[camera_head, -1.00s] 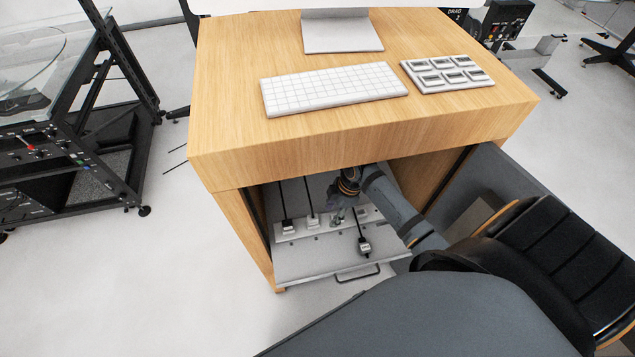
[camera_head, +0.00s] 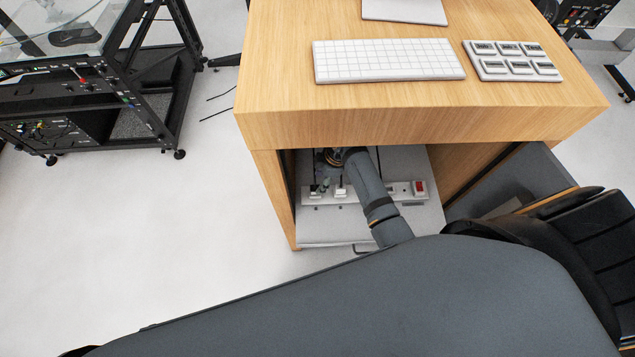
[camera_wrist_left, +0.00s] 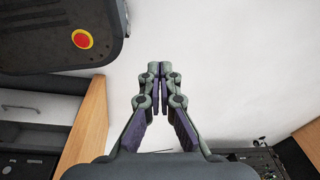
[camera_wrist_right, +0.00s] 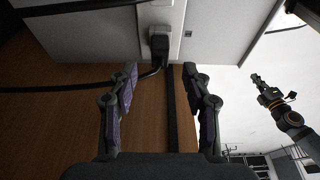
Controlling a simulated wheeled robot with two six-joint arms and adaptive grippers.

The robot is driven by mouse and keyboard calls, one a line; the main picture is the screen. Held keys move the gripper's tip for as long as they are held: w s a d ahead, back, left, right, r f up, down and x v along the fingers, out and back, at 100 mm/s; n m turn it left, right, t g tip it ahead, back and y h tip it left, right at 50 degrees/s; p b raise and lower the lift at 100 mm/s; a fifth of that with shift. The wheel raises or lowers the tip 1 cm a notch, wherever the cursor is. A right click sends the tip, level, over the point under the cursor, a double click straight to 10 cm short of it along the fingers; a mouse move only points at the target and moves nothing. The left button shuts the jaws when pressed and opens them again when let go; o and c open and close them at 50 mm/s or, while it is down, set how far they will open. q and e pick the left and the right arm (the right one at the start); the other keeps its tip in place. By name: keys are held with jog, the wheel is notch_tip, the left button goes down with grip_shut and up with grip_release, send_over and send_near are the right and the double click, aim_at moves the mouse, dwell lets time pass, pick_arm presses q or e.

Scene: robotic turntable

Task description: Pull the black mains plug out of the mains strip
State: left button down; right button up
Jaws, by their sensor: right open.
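The white mains strip (camera_head: 390,190) lies across the pull-out shelf under the wooden desk, with white-faced plugs in it. In the right wrist view, a black plug (camera_wrist_right: 159,46) sits at the strip's edge (camera_wrist_right: 160,14), with a black cable at its lower end. My right gripper (camera_wrist_right: 160,72) is open, with the plug just beyond the gap between its fingertips, apparently apart from them. In the head view, my right gripper (camera_head: 325,184) is small at the strip, and my arm hides part of the strip. My left gripper (camera_wrist_left: 160,70) is shut and empty, away from the strip.
The desk top (camera_head: 300,110) overhangs the shelf, with the desk's side panels left and right. A keyboard (camera_head: 388,60) and a button panel (camera_head: 512,60) lie on top. Black cables run near my right fingers. A black rack (camera_head: 110,90) stands left; the floor between is clear.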

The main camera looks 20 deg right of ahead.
aim_at(316, 188)
jog(key=x, duration=0.5)
jog(key=shift+b, duration=0.3)
pick_arm(q)
jog(key=shift+s+f, duration=0.25)
jog(key=shift+s, duration=0.4)
pick_arm(e)
grip_shut()
pick_arm(q)
jog(key=shift+r, duration=0.15)
pick_arm(e)
jog(key=shift+r, duration=0.1)
